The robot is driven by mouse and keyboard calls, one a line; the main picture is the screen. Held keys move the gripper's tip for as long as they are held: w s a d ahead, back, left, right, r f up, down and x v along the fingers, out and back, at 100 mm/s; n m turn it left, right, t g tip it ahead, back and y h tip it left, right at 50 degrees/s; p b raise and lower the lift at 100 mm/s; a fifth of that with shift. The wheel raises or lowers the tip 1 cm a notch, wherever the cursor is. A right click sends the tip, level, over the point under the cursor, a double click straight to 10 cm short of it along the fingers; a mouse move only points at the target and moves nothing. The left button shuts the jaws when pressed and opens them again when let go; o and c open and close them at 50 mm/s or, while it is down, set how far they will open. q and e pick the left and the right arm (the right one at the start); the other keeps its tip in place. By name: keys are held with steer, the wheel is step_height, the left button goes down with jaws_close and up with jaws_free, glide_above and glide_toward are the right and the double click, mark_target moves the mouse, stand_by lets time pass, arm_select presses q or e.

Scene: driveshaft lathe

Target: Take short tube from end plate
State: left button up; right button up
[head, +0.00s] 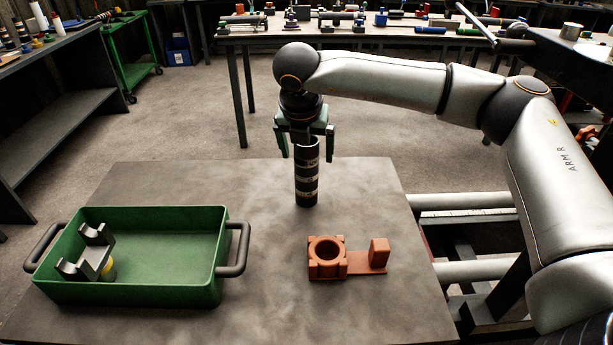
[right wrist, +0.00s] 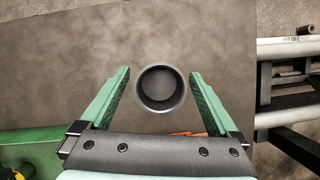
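A black tube (head: 307,178) with several pale bands stands upright on the table, behind the orange-brown fixture. In the right wrist view its round, hollow top (right wrist: 163,88) faces the camera. My right gripper (head: 305,150) points down over the top of the tube. Its green fingers are spread wide, one on either side of the tube, with a gap on each side in the right wrist view (right wrist: 160,85). It holds nothing. I cannot make out a separate end plate; the orange-brown fixture (head: 356,270) has a round socket and an upright block. My left gripper is not seen.
A green tray (head: 200,294) with black handles stands at the front left. It holds a dark forked part (head: 88,252) with a yellow piece beside it. The table (head: 160,185) is bare around the tube. Pale rails (head: 470,201) lie right of the table.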

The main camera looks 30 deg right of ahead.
jaws_close()
stand_by(0.6)
steer(key=shift+r, duration=0.1)
